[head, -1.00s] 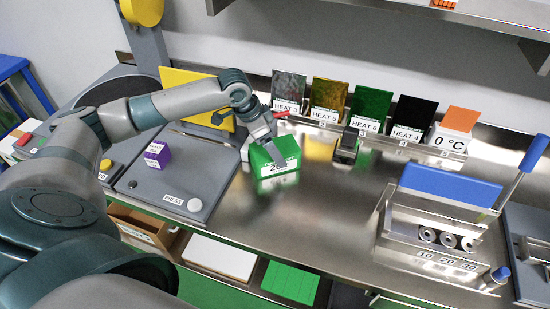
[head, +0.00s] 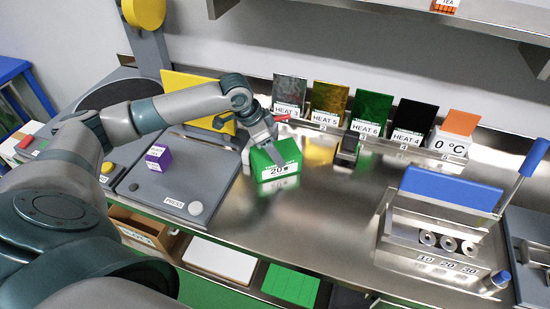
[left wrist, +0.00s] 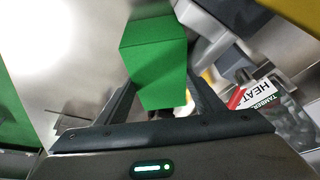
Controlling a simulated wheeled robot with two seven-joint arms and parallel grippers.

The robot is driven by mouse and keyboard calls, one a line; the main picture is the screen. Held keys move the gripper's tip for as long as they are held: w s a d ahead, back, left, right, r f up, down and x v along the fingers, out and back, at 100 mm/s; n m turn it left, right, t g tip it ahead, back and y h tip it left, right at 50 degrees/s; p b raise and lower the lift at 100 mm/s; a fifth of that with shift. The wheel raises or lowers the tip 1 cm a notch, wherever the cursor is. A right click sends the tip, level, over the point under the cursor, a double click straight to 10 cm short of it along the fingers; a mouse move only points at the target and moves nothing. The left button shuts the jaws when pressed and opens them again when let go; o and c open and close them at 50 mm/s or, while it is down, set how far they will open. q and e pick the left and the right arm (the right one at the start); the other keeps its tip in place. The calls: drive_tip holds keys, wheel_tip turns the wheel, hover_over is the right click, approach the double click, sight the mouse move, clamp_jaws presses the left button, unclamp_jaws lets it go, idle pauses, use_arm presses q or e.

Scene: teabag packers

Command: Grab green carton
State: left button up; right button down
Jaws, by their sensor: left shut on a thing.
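The green carton (head: 262,163) has a white label reading 20 and stands on the steel bench, just right of the grey press plate. In the left wrist view the green carton (left wrist: 155,65) sits between the two dark fingers (left wrist: 160,100). Whether its base touches the bench is hard to tell. My right gripper is not in view.
A purple box (head: 158,157) lies on the press plate (head: 185,185). Coloured HEAT cards (head: 330,103) stand in a row at the back wall. A blue-handled machine (head: 450,190) is at the right. The bench's middle is clear.

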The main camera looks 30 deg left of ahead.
use_arm(q)
drive_tip(key=shift+r+b, duration=0.15)
drive_tip(key=shift+b, duration=0.45)
drive_tip(key=s+d+r+b, duration=0.3)
drive_tip(key=s+r, duration=0.5)
drive_tip(key=s, duration=0.5)
drive_tip(key=shift+s+d+b, duration=0.15)
drive_tip(key=shift+s+b, duration=0.15)
drive_tip(key=shift+b, duration=0.05)
drive_tip(key=shift+r, duration=0.1)
drive_tip(key=shift+s, duration=0.1)
